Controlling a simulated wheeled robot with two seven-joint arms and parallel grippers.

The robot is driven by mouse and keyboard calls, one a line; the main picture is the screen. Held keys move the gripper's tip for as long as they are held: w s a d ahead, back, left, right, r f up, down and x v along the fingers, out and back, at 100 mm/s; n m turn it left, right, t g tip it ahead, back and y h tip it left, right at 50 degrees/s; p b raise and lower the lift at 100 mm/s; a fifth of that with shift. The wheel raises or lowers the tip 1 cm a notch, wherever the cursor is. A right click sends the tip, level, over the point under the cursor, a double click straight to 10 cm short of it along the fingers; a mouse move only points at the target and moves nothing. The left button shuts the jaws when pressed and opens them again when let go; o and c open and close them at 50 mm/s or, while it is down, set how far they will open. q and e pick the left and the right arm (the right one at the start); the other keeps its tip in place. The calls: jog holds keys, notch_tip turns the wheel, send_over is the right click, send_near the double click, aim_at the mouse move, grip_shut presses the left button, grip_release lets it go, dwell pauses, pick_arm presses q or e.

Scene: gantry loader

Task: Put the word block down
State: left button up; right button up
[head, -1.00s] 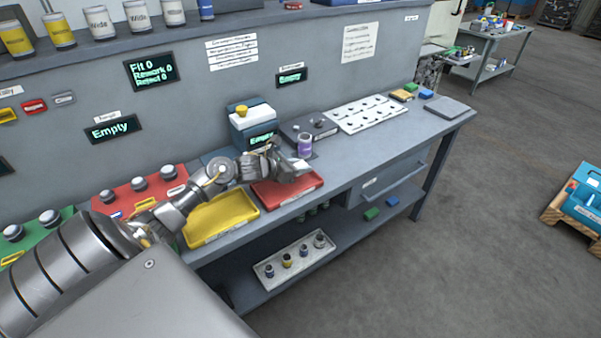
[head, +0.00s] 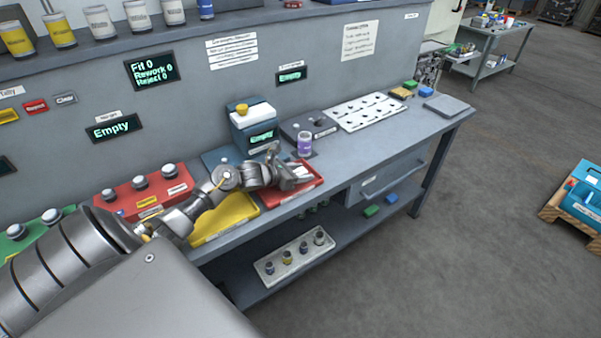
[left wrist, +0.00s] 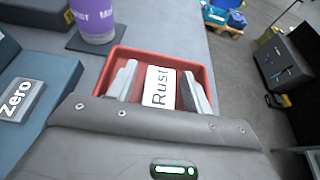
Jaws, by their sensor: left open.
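The word block (left wrist: 159,87), white with the word "Rust", lies in the red tray (left wrist: 114,62) in the left wrist view. My left gripper (left wrist: 160,80) is open, with one finger on each side of the block and a visible gap to each. In the head view my left gripper (head: 298,174) is over the red tray (head: 284,196) and hides part of it; I cannot clearly make out the block there. My right gripper is not in view.
A purple-labelled can (head: 305,144) stands behind the red tray. A yellow tray (head: 222,222) is to its left. The bench top (head: 370,150) to the right is clear.

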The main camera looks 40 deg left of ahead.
pick_arm(q)
jog(key=shift+r, duration=0.15)
jog(key=b+v, duration=0.1)
jog(key=v, duration=0.9)
jog(key=shift+s+b, duration=0.15)
jog(key=shift+b, duration=0.15)
jog(key=shift+v, duration=0.9)
jog(key=shift+d, duration=0.1)
